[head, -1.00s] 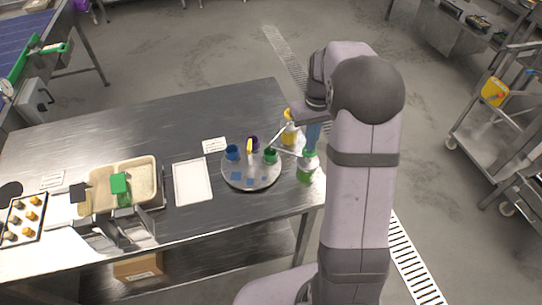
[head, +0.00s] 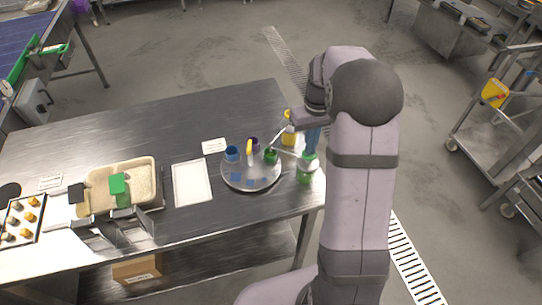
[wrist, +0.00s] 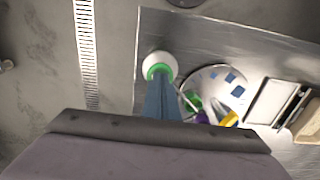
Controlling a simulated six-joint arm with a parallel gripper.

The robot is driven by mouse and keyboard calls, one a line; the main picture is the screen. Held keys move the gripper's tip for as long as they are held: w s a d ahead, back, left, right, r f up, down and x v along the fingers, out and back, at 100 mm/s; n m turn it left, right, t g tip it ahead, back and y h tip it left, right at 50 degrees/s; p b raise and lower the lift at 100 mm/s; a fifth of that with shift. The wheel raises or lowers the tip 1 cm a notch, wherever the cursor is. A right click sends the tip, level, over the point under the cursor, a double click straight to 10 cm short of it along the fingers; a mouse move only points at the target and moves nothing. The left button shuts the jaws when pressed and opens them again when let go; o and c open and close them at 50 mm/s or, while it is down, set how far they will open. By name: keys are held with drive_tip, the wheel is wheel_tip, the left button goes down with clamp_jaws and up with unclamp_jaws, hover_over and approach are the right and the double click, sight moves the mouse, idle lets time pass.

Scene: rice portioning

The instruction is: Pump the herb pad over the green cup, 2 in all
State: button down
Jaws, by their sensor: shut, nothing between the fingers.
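The herb dispenser (head: 305,177), a green and white bottle with a round pump pad on top, stands at the table's right edge. Its thin spout reaches left towards the green cup (head: 271,157), which stands on the right side of a round tray (head: 240,184). My gripper (head: 312,148) points down at the pad with its blue fingers shut and empty. In the wrist view the fingertips (wrist: 160,80) overlap the green and white pad (wrist: 156,58). I cannot tell whether the pad is pressed down. The cup's contents are too small to make out.
A blue cup (head: 232,153), a purple cup (head: 254,143) and a yellow object (head: 249,149) share the round tray. A yellow dispenser (head: 289,135) stands behind the herb dispenser. A white tray (head: 192,184) and a rice bin (head: 143,169) lie further left.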

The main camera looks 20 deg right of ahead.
drive_tip(key=shift+r+p, duration=1)
drive_tip(key=shift+r, duration=0.15)
drive_tip(key=shift+f, duration=0.25)
drive_tip(key=shift+f+b, duration=0.8)
drive_tip(key=shift+f, duration=0.3)
drive_tip(key=shift+r, duration=0.15)
drive_tip(key=shift+r+p, duration=1.2)
drive_tip(key=shift+r, duration=0.15)
wheel_tip(320, 180, up, 6)
drive_tip(key=p, duration=0.5)
